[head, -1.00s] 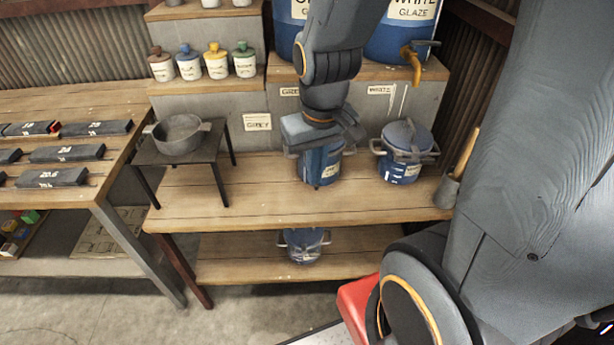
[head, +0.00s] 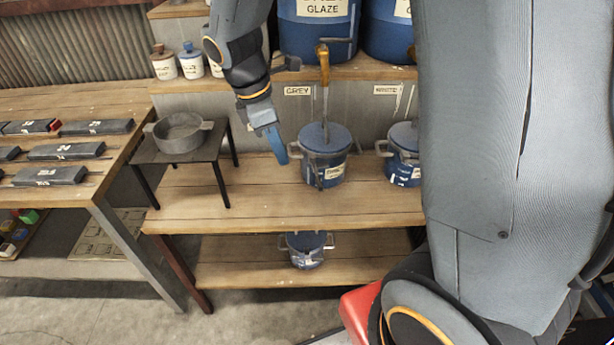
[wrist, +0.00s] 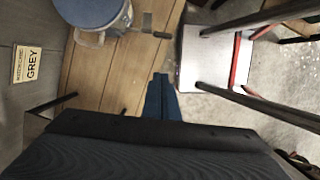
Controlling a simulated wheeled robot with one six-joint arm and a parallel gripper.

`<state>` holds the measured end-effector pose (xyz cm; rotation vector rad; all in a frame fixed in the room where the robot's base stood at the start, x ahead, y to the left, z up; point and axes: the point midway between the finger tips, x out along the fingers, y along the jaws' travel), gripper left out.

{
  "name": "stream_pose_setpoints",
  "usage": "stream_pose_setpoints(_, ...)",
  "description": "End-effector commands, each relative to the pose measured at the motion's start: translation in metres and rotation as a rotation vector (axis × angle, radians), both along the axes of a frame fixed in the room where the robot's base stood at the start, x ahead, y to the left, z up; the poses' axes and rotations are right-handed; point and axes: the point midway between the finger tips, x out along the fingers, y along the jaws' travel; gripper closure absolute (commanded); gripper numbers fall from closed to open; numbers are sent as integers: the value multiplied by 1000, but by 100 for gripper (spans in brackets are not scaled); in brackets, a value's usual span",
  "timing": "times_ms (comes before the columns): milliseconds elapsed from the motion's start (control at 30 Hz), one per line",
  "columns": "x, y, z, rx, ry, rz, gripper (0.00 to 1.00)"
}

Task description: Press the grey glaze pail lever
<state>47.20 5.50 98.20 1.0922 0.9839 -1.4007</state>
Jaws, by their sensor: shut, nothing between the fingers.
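The grey glaze pail (head: 325,165) is a blue pail with a closed blue lid, upright on the wooden bench below the GREY label (head: 298,90). A thin dark lever (head: 317,177) runs down its front. In the wrist view, part of the pail (wrist: 90,14) shows at the top, with a short dark bar (wrist: 160,35), possibly the lever, sticking out beside it. My gripper (head: 281,160) is shut and empty, pointing down just left of the pail. Its blue fingers (wrist: 160,85) are apart from the bar in the wrist view.
A similar blue pail (head: 404,158) stands to the right, partly behind my arm. Above are large glaze drums (head: 318,30) and a yellow tap (head: 323,65). A grey pot (head: 180,135) sits on a small stand at left. Another pail (head: 306,248) is on the lower shelf.

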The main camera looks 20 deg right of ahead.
Motion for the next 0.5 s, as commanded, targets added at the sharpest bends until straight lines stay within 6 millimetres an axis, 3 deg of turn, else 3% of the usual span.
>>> stream_pose_setpoints(167,-1,-3,-10,0,1,-2,100)
stream_pose_setpoints(500,-4,-18,-69,-1,4,-4,100)
